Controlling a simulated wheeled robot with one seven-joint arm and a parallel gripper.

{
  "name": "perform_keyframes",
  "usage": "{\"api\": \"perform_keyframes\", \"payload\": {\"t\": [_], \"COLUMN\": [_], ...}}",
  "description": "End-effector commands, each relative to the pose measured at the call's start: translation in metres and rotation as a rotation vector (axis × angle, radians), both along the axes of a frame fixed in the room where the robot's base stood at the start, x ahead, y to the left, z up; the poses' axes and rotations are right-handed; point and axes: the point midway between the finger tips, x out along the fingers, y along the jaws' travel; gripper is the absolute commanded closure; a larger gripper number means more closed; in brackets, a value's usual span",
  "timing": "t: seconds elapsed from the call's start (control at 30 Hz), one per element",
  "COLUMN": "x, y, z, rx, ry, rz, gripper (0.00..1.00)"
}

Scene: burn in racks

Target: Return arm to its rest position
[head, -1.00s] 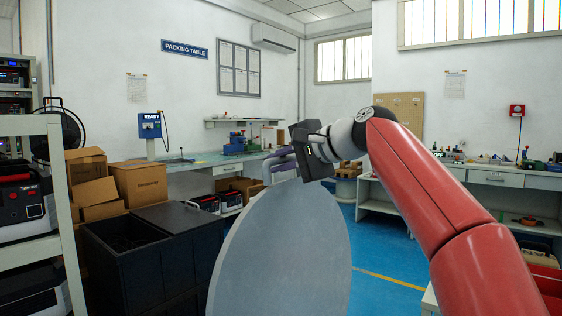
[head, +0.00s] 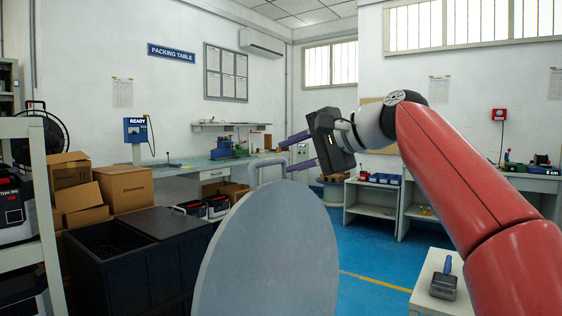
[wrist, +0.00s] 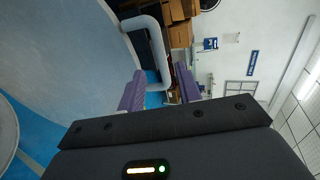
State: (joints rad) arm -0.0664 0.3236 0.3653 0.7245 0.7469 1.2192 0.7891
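My arm is raised and bent in the head view, with its red links reaching in from the lower right. My gripper (head: 285,156) is at its far end, pointing left, above and behind the large grey disc. Its two purple fingers are spread apart with nothing visibly held. In the wrist view the fingers (wrist: 158,82) are also apart. A grey bent tube (wrist: 164,52) shows beyond and between them there; I cannot tell its distance.
A grey disc (head: 270,255) fills the lower middle. A black bin (head: 150,265) and cardboard boxes (head: 125,187) stand left, beside a rack (head: 45,200). A white stand (head: 422,300) with a grey tool (head: 444,282) is at lower right. Blue floor (head: 365,250) is clear between.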

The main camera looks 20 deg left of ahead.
Motion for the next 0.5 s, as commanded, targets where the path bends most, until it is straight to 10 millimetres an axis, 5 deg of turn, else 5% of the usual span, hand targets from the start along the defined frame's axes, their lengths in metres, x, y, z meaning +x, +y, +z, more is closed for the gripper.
{"api": "perform_keyframes", "payload": {"t": [0.5], "x": [-0.007], "y": [-0.008], "z": [-0.01], "rx": [-0.06], "ry": [-0.019], "rz": [-0.022], "gripper": [0.66]}}
